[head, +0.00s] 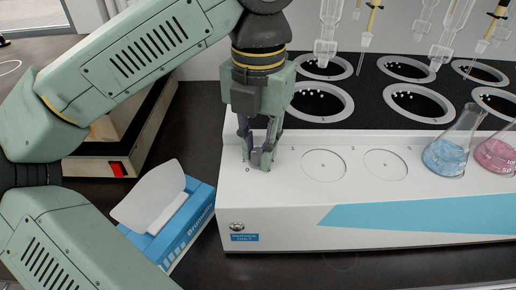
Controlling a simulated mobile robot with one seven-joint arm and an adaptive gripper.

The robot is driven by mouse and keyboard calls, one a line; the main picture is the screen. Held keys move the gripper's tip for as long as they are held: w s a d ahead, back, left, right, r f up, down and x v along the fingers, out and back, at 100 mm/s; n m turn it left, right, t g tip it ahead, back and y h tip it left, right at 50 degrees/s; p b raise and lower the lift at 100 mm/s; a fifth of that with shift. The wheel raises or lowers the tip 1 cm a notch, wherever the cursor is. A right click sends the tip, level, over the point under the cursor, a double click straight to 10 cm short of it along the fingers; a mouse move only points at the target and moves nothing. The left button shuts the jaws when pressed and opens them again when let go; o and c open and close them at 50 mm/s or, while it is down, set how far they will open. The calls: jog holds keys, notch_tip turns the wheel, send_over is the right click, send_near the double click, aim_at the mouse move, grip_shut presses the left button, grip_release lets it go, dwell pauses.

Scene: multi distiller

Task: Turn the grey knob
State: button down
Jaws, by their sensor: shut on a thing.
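My gripper (261,152) points straight down at the left end of the white top face of the multi distiller (300,215). Its fingers are closed around the grey knob, which is mostly hidden by the fingertips. Small printed dial marks show on the white surface beside the fingertips. The knob's angle cannot be made out.
A small round metal fitting (237,226) is on the distiller's front. Blue (447,158) and pink (495,155) flasks stand to the right. Glassware hangs over round openings behind. A blue tissue box (180,232) and a device with a red switch (118,169) are left.

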jog(key=m, duration=1.2)
jog(key=shift+m+p, duration=0.3)
jog(key=shift+m, duration=0.1)
jog(key=m+p, duration=0.1)
jog(key=m, duration=1.1)
jog(key=shift+s+p, duration=0.1)
jog(key=shift+p, duration=0.2)
jog(key=c, duration=1.5)
grip_release()
jog(key=shift+o, duration=0.2)
